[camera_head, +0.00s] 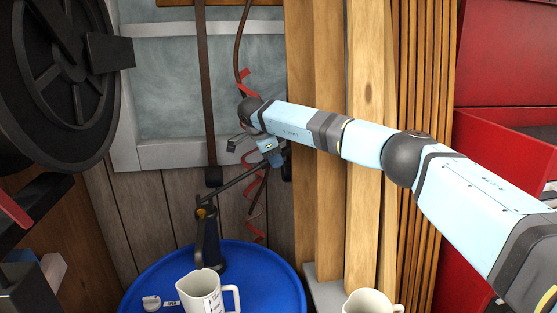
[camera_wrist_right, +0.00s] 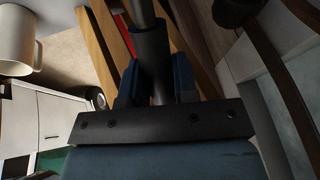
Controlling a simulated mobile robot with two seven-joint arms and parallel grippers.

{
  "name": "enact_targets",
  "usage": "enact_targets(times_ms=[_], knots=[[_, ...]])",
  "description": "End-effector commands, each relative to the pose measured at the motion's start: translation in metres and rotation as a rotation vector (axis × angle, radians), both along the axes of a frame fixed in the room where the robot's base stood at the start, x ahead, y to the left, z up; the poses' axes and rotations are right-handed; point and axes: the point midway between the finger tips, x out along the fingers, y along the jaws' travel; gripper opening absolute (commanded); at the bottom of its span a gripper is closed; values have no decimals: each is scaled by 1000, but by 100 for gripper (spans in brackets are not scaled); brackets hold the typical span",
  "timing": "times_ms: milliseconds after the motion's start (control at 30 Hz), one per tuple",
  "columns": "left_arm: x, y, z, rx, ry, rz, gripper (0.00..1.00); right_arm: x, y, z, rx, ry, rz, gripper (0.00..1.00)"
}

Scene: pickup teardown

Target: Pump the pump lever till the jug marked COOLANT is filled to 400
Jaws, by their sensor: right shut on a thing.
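A dark hand pump (camera_head: 207,238) stands on top of a blue drum (camera_head: 243,272). Its thin pump lever (camera_head: 236,184) slants up to the right from the pump head. My right gripper (camera_head: 276,158) is shut on the lever's far end; the dark grip also shows between the fingers in the right wrist view (camera_wrist_right: 151,45). A white jug (camera_head: 203,294) stands on the drum below the pump's spout. Its side carries a small label and marks, too small to read. Its fill level is hidden. My left gripper is out of view.
A second white jug (camera_head: 368,303) stands at the bottom, right of the drum. A small grey knob (camera_head: 151,302) with a tag sits on the drum's left. Wooden boards (camera_head: 330,210) stand behind my right arm. A red cabinet (camera_head: 500,80) is at right.

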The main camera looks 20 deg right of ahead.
Motion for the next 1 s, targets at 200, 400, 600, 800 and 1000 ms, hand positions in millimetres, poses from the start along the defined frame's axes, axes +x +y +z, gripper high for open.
enact_targets(times_ms=[200, 400, 600, 800, 1000], knots=[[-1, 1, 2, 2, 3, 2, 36, 2, 3, 7, -18, -1, 1, 0], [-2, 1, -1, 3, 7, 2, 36, 2, 3, 8, -19, -2, 1, 0], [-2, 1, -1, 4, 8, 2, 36, 2, 3, 9, -18, -3, 2, 48], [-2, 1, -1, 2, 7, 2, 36, 1, 3, 6, -17, 1, 1, 53], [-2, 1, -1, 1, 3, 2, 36, 1, 6, 11, -19, 0, 1, 53]])
